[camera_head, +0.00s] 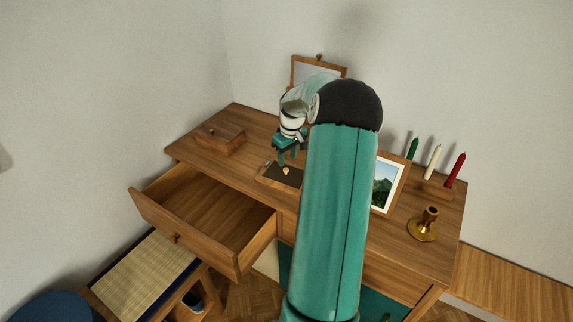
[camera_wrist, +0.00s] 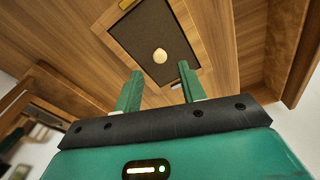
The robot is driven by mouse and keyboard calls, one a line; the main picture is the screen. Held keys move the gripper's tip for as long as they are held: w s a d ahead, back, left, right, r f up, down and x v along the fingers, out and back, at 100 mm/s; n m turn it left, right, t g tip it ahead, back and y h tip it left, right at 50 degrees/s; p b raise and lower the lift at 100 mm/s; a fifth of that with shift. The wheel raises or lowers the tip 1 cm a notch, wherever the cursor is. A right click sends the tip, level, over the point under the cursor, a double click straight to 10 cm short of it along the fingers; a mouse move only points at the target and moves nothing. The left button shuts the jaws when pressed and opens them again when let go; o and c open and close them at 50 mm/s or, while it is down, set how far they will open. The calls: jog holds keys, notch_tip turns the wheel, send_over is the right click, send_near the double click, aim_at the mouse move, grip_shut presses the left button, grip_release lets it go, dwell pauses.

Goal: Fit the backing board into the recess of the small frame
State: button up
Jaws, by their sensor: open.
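The small frame (camera_head: 262,181) lies flat on the desk, and its wooden border also shows in the wrist view (camera_wrist: 187,32). The dark brown backing board (camera_head: 277,178) with a pale round knob lies inside this border. In the wrist view the board (camera_wrist: 150,35) fills the opening, with its edges close along the border; I cannot tell how deep it sits. Small pale metal pieces show at two ends of the frame. My gripper (camera_head: 288,160) points down over the board. In the wrist view my gripper (camera_wrist: 158,85) is open and empty, its fingers apart from the knob.
A drawer (camera_head: 205,205) stands open at the desk's front left. A small wooden box (camera_head: 220,139) is on the left. A picture frame (camera_head: 388,185), candles (camera_head: 433,162) and a brass candleholder (camera_head: 424,225) stand on the right. Another frame (camera_head: 318,68) stands behind my arm.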

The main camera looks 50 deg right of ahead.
notch_tip(320, 180, up, 7)
jog(key=w+a+r+n+h, duration=0.1)
jog(key=a+r, duration=0.5)
jog(key=a, duration=0.7)
jog(key=w+a+r+h, duration=0.1)
jog(key=a+r, duration=0.5)
jog(key=a, duration=0.8)
jog(key=s+a+t+y, duration=0.1)
jog(key=s+a+t, duration=0.1)
jog(key=s+a, duration=0.5)
jog(key=s+a+r+n+t+y, duration=0.1)
jog(key=s+a+t, duration=0.1)
jog(key=s+a, duration=0.6)
jog(key=a, duration=0.6)
jog(key=shift+s+a, duration=0.15)
jog(key=shift+a, duration=0.15)
jog(key=shift+d+r, duration=0.1)
jog(key=shift+d, duration=0.05)
